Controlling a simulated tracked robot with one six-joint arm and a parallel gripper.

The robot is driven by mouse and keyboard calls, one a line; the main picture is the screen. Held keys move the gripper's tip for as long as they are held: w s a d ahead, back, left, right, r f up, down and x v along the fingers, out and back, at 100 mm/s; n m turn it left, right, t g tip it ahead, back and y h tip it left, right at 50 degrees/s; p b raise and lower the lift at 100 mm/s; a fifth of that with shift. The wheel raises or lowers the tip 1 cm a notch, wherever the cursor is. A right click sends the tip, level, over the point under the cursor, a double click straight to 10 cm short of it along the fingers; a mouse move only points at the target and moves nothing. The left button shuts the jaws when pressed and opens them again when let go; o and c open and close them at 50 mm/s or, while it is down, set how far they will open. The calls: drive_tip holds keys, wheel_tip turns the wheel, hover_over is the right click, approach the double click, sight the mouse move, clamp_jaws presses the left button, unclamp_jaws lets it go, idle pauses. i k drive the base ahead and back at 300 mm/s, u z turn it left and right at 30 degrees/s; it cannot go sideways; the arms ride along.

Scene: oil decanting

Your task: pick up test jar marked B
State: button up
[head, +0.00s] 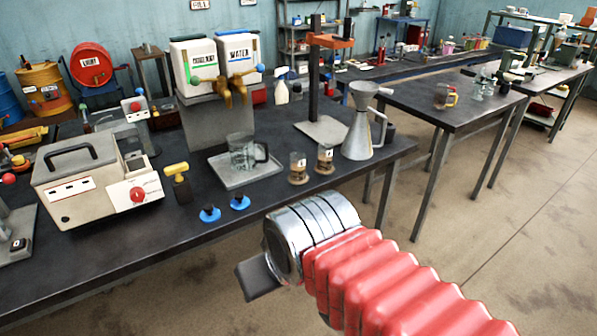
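Two small glass test jars with brown contents stand upright near the front edge of the dark bench, right of centre in the head view. The left jar (298,170) and the right jar (325,159) each carry a small white label. The letters are too small to read, so I cannot tell which is B. My gripper (257,278) is in front of the bench, lower and nearer than the jars and apart from them. Only a dark part of it shows beyond the silver wrist; its opening is hidden.
A glass mug (242,152) stands on a metal tray (250,178) left of the jars. A metal funnel vessel (359,137) stands close on their right. Two blue-based knobs (210,214) and a beige machine (95,185) occupy the bench's left. Bare bench lies before the jars.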

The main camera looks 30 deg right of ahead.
sight(297, 175)
drive_tip(key=i, duration=0.95)
drive_tip(key=u, duration=0.05)
